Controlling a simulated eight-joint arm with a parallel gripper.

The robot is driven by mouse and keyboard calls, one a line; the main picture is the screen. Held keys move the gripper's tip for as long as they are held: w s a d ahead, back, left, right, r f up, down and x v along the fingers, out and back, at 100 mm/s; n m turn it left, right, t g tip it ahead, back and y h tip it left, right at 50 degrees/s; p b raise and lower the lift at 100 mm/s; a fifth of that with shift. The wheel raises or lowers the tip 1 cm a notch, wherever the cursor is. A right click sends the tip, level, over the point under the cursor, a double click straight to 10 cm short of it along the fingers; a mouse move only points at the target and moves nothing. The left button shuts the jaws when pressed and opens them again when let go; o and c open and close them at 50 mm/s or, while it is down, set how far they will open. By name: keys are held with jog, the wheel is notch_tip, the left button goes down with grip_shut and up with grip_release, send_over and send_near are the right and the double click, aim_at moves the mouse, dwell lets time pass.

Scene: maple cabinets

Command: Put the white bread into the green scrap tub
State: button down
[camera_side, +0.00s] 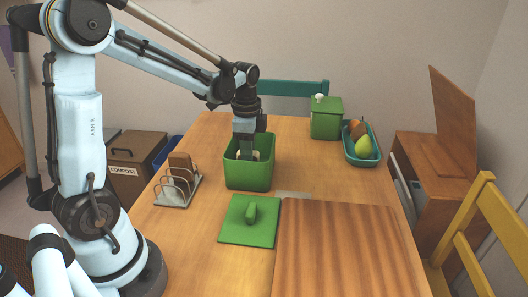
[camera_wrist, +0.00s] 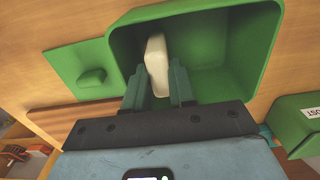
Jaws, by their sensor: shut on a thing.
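The white bread (camera_wrist: 157,62) is a pale slice held upright between the two fingers of my gripper (camera_wrist: 157,84). The green scrap tub (camera_side: 249,175) stands open on the table; its inside (camera_wrist: 225,60) fills much of the wrist view. My gripper (camera_side: 247,150) points down into the tub's mouth in the side view, with its fingertips partly hidden by the near wall. A little of the bread shows pale at the opening. Whether the bread touches the tub floor cannot be told.
A green lid (camera_side: 238,229) lies in front of the tub, beside a wooden board (camera_side: 345,250). A toast rack (camera_side: 178,187) with a brown slice stands left. A lidded green box (camera_side: 326,120) and a teal fruit tray (camera_side: 374,158) stand behind, right.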

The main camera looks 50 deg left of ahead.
jog(key=shift+f, duration=0.45)
dwell(0.4)
jog(key=c, duration=0.9)
grip_release()
jog(key=shift+o, duration=0.2)
jog(key=shift+r, duration=0.1)
notch_tip(320, 180, up, 11)
jog(key=s+d+f+n+t, duration=0.4)
jog(key=s+d+n+t, duration=0.3)
jog(key=d+n, duration=0.2)
jog(key=shift+d, duration=0.95)
